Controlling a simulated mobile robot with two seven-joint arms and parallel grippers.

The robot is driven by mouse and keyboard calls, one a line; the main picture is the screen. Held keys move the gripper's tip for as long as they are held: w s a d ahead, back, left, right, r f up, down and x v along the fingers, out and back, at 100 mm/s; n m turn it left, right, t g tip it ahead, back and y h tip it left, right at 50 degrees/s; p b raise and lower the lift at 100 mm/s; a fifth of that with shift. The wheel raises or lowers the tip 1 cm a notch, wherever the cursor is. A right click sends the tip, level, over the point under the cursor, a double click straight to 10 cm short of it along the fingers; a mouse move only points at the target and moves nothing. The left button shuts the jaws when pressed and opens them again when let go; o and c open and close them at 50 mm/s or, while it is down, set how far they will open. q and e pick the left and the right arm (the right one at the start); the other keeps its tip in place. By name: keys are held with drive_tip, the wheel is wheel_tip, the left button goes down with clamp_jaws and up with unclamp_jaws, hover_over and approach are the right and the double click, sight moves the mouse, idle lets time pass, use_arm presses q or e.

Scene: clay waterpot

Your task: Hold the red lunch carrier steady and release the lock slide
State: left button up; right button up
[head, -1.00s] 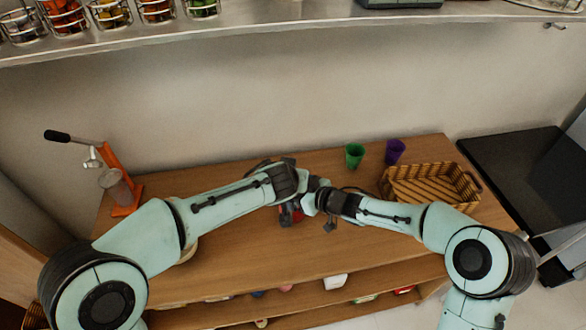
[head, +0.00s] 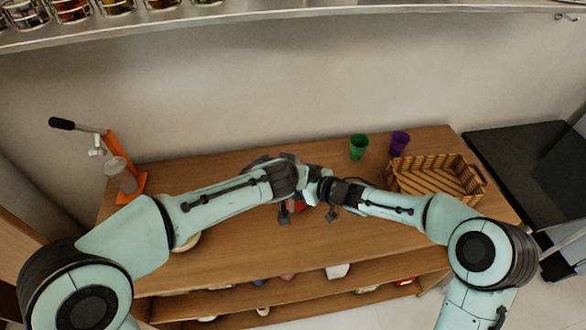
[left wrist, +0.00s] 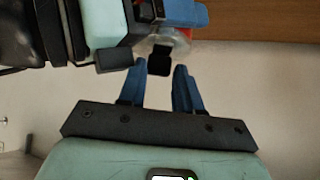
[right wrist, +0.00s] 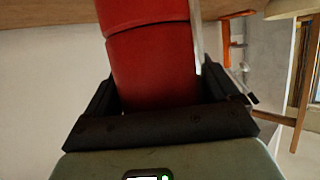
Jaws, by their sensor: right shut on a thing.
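The red lunch carrier (right wrist: 155,60) fills the middle of the right wrist view, as a stacked red cylinder. My right gripper (right wrist: 158,92) is shut on it. In the head view only a bit of the carrier (head: 297,206) shows; my arms hide the rest. In the left wrist view, a small red part (left wrist: 186,33) and a clear or grey rim show beyond my left gripper (left wrist: 158,72). Its blue fingers stand apart, open. A small black piece (left wrist: 159,60), perhaps the lock slide, lies at the fingertips; I cannot tell whether they touch it.
A wicker basket (head: 437,176) sits on the wooden table (head: 350,255) at right, with a green cup (head: 358,147) and a purple cup (head: 399,143) behind it. An orange press (head: 128,170) stands at left. A metal shelf (head: 250,22) runs above. The table's front middle is clear.

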use_arm(q)
drive_tip(key=d+v, duration=0.1)
drive_tip(key=v, duration=0.6)
drive_tip(key=shift+a, duration=0.3)
use_arm(e)
drive_tip(key=shift+d+f, duration=0.2)
drive_tip(key=shift+d, duration=0.05)
drive_tip(key=o, duration=1.3)
